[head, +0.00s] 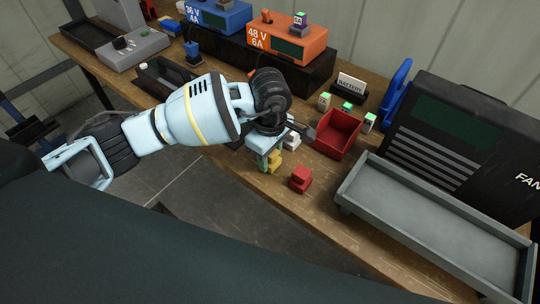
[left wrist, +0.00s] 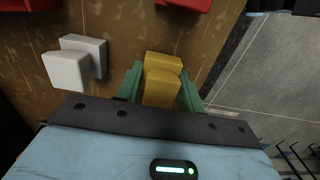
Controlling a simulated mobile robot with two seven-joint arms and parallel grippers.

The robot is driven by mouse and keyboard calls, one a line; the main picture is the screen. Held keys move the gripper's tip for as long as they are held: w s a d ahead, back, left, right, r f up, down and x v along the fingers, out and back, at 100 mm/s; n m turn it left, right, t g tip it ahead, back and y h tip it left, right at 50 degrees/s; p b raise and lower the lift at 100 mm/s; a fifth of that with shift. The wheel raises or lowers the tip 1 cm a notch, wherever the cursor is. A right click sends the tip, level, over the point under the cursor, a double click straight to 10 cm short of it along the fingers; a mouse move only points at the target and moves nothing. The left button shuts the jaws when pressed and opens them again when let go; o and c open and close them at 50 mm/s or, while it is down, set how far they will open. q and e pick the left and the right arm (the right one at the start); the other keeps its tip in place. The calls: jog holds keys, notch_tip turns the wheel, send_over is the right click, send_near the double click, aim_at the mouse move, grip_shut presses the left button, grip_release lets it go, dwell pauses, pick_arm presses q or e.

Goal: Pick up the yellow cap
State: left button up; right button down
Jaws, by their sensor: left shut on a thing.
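The yellow cap (head: 274,163) is by the front edge of the wooden workbench, partly hidden by my left gripper (head: 268,165) in the head view. In the left wrist view the yellow cap (left wrist: 162,82) sits between the two green fingers of my left gripper (left wrist: 162,90). The fingers are shut on it from both sides. I cannot tell whether it still touches the bench. My right gripper shows in neither view.
A red cap (head: 300,179) stands close to the right of the gripper. A white cap (left wrist: 75,62) is beside it. A red bin (head: 337,134), a grey tray (head: 430,222) and a dark fan box (head: 460,145) stand to the right. The floor drops away in front.

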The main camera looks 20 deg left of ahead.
pick_arm(q)
jog(key=shift+r, duration=0.45)
notch_tip(320, 180, up, 2)
jog(key=shift+r, duration=0.2)
jog(key=s+d+r, duration=0.1)
jog(key=s+d, duration=0.2)
jog(key=s, duration=1.3)
jog(key=w+a+r+m, duration=0.2)
jog(key=w+a+m, duration=0.4)
jog(key=a+m, duration=0.4)
jog(key=m, duration=0.4)
jog(key=shift+w+a, duration=0.35)
jog(key=shift+w, duration=0.05)
jog(key=shift+d, duration=0.1)
